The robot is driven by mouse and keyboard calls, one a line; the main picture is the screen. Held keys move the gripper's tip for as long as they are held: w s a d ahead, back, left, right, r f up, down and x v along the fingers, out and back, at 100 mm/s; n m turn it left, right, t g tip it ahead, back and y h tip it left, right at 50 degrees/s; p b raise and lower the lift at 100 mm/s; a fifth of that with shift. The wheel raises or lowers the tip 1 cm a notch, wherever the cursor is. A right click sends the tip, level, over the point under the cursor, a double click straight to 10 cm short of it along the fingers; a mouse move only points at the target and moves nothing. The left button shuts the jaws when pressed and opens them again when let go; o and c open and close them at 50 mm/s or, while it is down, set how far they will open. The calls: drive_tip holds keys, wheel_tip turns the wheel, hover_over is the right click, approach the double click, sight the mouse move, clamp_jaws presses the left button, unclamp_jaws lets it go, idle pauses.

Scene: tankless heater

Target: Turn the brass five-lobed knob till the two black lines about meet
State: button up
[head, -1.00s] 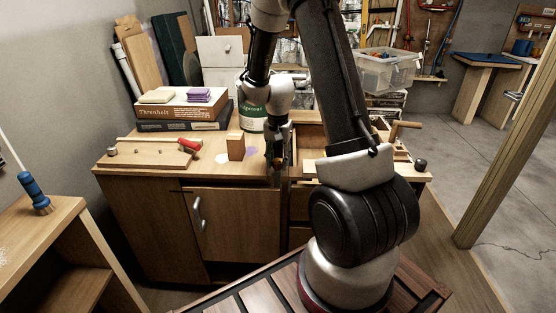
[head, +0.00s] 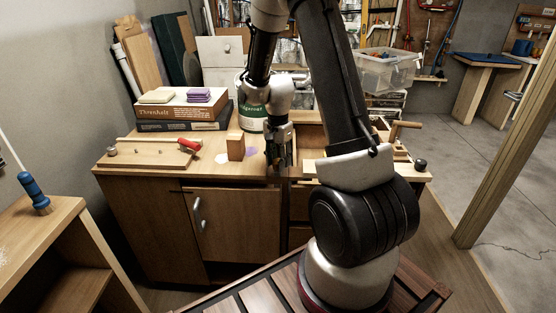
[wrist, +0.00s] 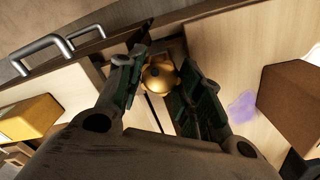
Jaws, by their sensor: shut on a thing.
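The brass knob (wrist: 161,75) shows rounded lobes between my fingers in the wrist view, at the front edge of the wooden cabinet (head: 150,225). My gripper (wrist: 158,84) is shut on it, one dark green-padded finger on each side. In the head view my gripper (head: 279,163) points down at the front edge of the bench top, and I cannot make out the knob clearly there. I cannot make out the two black lines in either view, so how they stand to each other cannot be told.
A wooden block (head: 236,146) stands just left of my gripper, by a purple patch (head: 252,152). A red-handled tool (head: 188,146) lies on a board farther left. A white-and-green tub (head: 250,118) stands behind. The cabinet door's metal handle (head: 198,214) sticks out below.

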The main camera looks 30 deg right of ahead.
drive_tip(key=shift+w+r, duration=0.1)
drive_tip(key=shift+w, duration=0.05)
drive_tip(key=o, duration=1)
drive_tip(key=shift+o, duration=0.2)
wheel_tip(320, 180, up, 12)
